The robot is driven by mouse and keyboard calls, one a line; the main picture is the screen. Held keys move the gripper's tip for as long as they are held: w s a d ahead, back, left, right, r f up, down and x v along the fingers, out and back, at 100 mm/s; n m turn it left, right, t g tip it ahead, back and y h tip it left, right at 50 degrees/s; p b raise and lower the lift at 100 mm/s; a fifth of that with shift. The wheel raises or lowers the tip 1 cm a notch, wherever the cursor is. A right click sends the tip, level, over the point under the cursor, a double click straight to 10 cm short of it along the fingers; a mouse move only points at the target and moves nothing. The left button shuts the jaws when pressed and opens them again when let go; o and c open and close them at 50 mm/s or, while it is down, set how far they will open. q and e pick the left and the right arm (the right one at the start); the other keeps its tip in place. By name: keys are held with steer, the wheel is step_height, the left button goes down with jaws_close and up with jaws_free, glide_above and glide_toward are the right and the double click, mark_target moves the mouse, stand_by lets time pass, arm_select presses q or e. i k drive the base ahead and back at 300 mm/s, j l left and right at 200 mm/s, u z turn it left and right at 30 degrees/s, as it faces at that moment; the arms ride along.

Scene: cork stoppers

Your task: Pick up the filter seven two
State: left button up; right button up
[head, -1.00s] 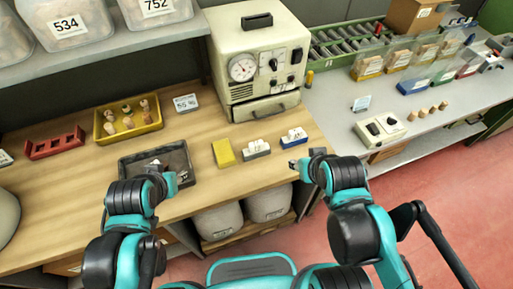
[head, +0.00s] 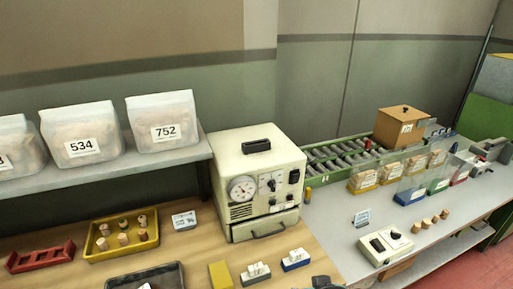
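I cannot make out anything marked seven two, and no thing is clearly a filter. The readable labels are 752 on a translucent bag (head: 163,122) and 534 on the bag (head: 82,135) to its left, both on the shelf. On the wooden bench, a white-topped block with a grey base (head: 255,273) and one with a blue base (head: 295,260) stand right of a yellow block (head: 220,275). A small dark and teal part of my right arm (head: 323,282) shows at the bottom edge; its fingers cannot be made out. My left gripper is out of view.
A cream machine with a dial (head: 258,185) stands behind the blocks. A yellow tray (head: 98,253) of corks, a red rack (head: 40,259) and a dark tray (head: 178,274) are at left. The grey bench (head: 335,225) at right holds a roller rack, bins and a switch box (head: 385,246).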

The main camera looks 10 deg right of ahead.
mark_target(258, 268)
steer(key=l+u, duration=1)
